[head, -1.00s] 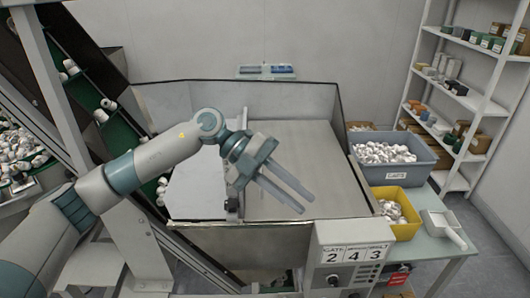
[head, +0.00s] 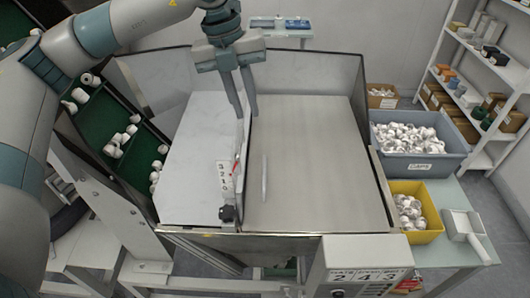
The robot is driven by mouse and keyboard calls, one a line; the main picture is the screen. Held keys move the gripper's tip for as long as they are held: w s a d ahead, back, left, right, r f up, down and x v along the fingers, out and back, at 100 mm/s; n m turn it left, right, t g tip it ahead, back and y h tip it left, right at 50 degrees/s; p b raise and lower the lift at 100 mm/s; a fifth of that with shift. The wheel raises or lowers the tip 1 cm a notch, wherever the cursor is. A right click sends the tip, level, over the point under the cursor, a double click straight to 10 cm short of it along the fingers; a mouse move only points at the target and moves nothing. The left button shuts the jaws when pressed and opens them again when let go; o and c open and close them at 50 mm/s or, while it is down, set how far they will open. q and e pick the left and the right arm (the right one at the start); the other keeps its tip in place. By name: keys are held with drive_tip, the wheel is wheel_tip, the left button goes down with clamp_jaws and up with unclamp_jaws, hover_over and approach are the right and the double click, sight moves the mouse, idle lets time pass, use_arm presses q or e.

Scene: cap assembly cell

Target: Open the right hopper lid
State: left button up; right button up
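The hopper has a flat grey right lid (head: 318,165) that lies closed, level inside the hopper walls. A slim pale upright bar, which looks like its handle (head: 264,179), shows near the lid's left side. A white left panel (head: 190,170) lies beside it, across a narrow divider. My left gripper (head: 246,115) hangs over the far part of the divider, near the lid's back left corner, fingers pointing down. Its two fingers are apart with nothing visible between them. It is apart from the handle; whether a fingertip touches the divider I cannot tell. My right gripper is not in view.
A black knob (head: 227,213) and a number label (head: 223,177) sit by the divider. A grey bin of caps (head: 418,167), a yellow bin (head: 436,227) and a scoop (head: 461,226) stand at the right. A counter box (head: 366,251) is at the front. The hopper's back wall rises close behind my gripper.

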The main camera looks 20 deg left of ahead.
use_arm(q)
drive_tip(key=shift+s, duration=0.2)
drive_tip(key=p, duration=0.7)
approach(264, 167)
drive_tip(key=f, duration=0.2)
drive_tip(key=d+f, duration=0.1)
drive_tip(key=f, duration=0.4)
drive_tip(key=shift+w+d+f, duration=0.1)
drive_tip(key=shift+w+d, duration=0.05)
drive_tip(key=shift+w, duration=0.05)
clamp_jaws()
